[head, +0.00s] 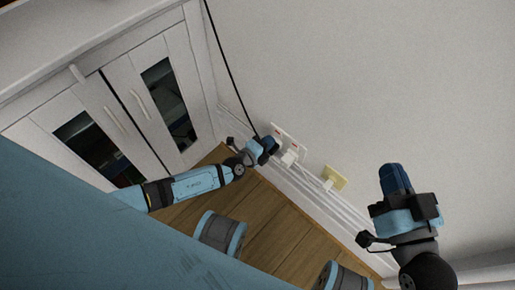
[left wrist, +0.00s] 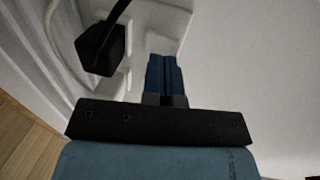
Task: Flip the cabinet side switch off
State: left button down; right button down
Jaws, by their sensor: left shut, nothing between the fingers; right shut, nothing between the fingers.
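A white double socket plate (head: 287,134) with small reddish switch marks is on the wall beside the cabinet (head: 128,88). My left gripper (head: 268,144) is shut and empty at the plate's cabinet-side end. In the left wrist view, its closed blue fingers (left wrist: 166,75) point at the white plate, close to a reddish mark at its edge. I cannot tell whether they touch, or which way the switch is set. A black plug (left wrist: 100,48) with a cable sits left of the fingers. My right gripper (head: 394,178) is shut and empty, away to the right.
A white plug (head: 289,157) sits at the socket plate's other end. A yellowish socket plate (head: 336,177) with a white plug is further right. A black cable (head: 228,62) hangs down the wall. White cords run along the skirting above the wooden floor (head: 270,225).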

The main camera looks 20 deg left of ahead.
aim_at(278, 135)
pick_arm(q)
jog(key=shift+w+d+r, duration=0.1)
jog(key=shift+w+d, duration=0.05)
jog(key=shift+w, duration=0.3)
jog(key=shift+w+d+r, duration=0.1)
jog(key=shift+w+d, duration=0.05)
jog(key=shift+w, duration=0.25)
pick_arm(e)
jog(key=shift+f, duration=0.1)
pick_arm(q)
jog(key=shift+w+r+g+p, duration=0.3)
jog(key=shift+r+p, duration=0.1)
jog(key=shift+p, duration=0.75)
jog(key=shift+f+b, duration=0.4)
jog(key=shift+b, duration=0.1)
pick_arm(e)
notch_tip(278, 135, up, 2)
jog(key=shift+s+d+t, duration=0.1)
jog(key=shift+t, duration=0.3)
pick_arm(q)
jog(key=shift+s, duration=0.15)
pick_arm(e)
jog(key=shift+s, duration=0.1)
